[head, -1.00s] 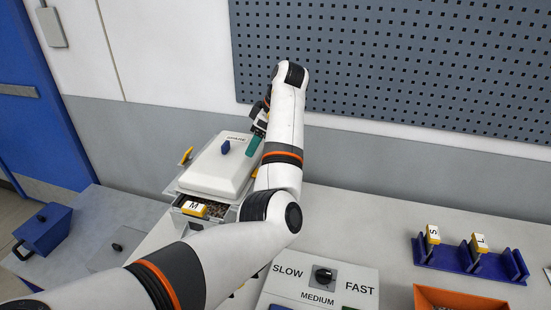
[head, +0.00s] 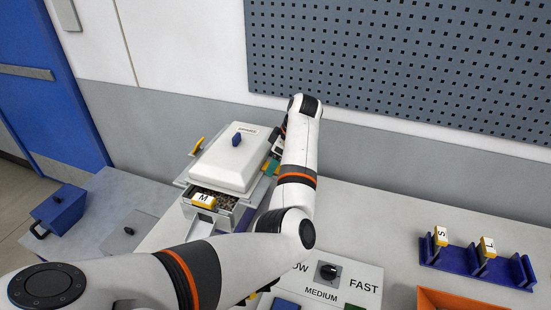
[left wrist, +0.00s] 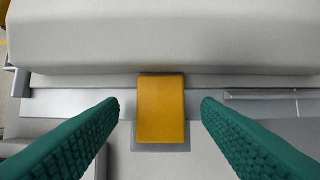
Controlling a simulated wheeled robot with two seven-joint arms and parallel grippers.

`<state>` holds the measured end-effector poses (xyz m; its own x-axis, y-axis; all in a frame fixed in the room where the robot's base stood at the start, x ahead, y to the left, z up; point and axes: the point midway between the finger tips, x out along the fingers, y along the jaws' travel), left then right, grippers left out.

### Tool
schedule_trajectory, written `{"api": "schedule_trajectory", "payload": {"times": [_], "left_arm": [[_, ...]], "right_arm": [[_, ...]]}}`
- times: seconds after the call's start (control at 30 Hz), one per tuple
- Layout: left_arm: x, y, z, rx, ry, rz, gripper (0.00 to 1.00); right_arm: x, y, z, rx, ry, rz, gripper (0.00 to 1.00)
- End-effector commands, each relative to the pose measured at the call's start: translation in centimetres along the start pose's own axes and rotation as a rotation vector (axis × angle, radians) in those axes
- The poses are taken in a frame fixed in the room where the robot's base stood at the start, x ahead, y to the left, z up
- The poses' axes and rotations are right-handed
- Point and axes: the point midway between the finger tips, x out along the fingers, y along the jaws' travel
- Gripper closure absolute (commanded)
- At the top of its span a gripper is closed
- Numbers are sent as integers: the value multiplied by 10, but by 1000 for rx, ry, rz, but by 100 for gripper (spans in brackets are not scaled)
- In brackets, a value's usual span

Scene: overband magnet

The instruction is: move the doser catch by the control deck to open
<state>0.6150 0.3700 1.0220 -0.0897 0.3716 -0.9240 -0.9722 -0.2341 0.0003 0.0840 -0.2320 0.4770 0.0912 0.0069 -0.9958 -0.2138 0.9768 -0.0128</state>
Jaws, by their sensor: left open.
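The doser (head: 222,165) is a white lidded box at centre left in the head view. A yellow catch (left wrist: 161,108) shows in the left wrist view, on the doser's side below the lid edge, looking flat against a grey plate. My left gripper (left wrist: 160,103) is open, its green fingers on either side of the catch with gaps; contact is not visible. In the head view the left gripper (head: 270,166) is at the doser's right side, partly hidden by my arm. The control deck (head: 340,285) with its black dial (head: 327,271) is partly behind my arm. My right gripper is not in view.
Another yellow catch (head: 196,146) sticks out at the doser's far left. A yellow M block (head: 203,199) sits at its front.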

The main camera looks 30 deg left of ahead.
Motion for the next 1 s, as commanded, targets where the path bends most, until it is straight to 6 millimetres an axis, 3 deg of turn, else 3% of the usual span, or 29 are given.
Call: {"api": "schedule_trajectory", "payload": {"times": [0.3, 0.6, 1.0], "left_arm": [[3, 0, 0, 0, 0, 0, 42], [3, 0, 0, 0, 0, 0, 86], [1, 0, -3, 2, -98, -1, 86]], "right_arm": [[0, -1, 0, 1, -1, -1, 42], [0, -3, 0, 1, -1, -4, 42], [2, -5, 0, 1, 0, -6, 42]]}}
